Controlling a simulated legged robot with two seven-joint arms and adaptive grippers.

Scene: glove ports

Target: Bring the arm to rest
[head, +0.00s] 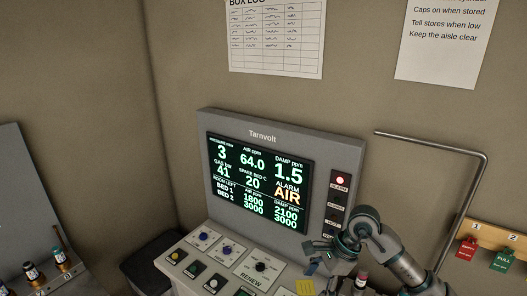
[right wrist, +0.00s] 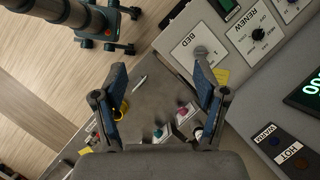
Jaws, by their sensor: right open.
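My right arm (head: 400,268) comes in at the lower right of the head view, bent in front of the right side of the grey Tarnvolt console (head: 262,126). In the right wrist view my right gripper (right wrist: 158,70) is open, its two blue-padded fingers wide apart with nothing held between them. It hangs over a grey surface (right wrist: 148,98) beside the console's control panel. A knob (right wrist: 200,52) on the BED panel shows close to the right fingertip; I cannot tell whether they touch. My left gripper is not in view.
The console screen (head: 258,182) reads ALARM AIR and a red lamp (head: 340,181) is lit. A bent metal rail (head: 430,141) stands to the right. Red (head: 467,249) and green (head: 502,260) tags hang beyond it. A pen (right wrist: 139,83) and small coloured items lie below the gripper.

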